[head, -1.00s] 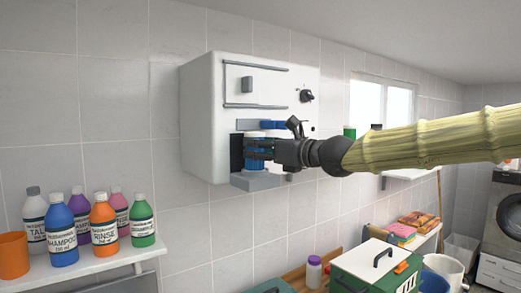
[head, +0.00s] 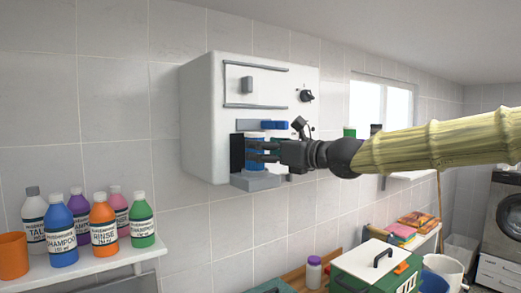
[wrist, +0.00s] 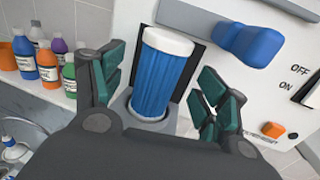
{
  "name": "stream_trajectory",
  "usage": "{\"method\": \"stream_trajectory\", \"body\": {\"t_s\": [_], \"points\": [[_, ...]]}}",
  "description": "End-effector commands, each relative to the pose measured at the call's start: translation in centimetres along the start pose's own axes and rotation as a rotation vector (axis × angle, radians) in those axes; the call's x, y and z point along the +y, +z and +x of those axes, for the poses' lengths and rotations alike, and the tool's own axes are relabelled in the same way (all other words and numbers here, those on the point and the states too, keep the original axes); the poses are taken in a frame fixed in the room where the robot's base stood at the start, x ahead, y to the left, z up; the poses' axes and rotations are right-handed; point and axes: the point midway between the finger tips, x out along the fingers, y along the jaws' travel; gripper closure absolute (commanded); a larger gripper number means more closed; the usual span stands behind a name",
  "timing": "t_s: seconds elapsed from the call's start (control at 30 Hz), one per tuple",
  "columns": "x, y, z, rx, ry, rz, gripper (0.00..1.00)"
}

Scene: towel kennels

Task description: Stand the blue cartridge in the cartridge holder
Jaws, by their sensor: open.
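The blue cartridge (wrist: 160,75), ribbed with a white cap, stands upright in the grey cartridge holder (head: 258,182) on the front of the white wall unit (head: 205,115). The holder's ring shows around its base in the wrist view (wrist: 150,123). My gripper (wrist: 160,95) is open, with one finger on each side of the cartridge and a visible gap to both. In the head view my gripper (head: 268,151) reaches in from the right and partly covers the cartridge (head: 255,140).
A blue lever (wrist: 248,45) sits just above the cartridge, with an OFF/ON switch and an orange button (wrist: 272,130) to the right. A shelf (head: 90,268) with several bottles stands at left. A green-and-white box (head: 375,270) is below.

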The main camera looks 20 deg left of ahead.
Motion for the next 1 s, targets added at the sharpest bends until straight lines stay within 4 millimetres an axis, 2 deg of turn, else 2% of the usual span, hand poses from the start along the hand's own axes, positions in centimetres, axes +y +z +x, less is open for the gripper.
{"method": "stream_trajectory", "body": {"t_s": [0.2, 0.5, 0.7, 1.0], "points": [[-0.1, 0.1, -3.6, -0.002, -0.001, 0.001, 0.26], [-0.1, 0.0, -8.0, -0.001, -0.001, 0.001, 0.26], [-0.1, 0.0, -9.7, -0.001, 0.000, 0.000, 0.26], [0.0, 0.0, -10.2, 0.000, 0.001, 0.001, 0.26]]}}
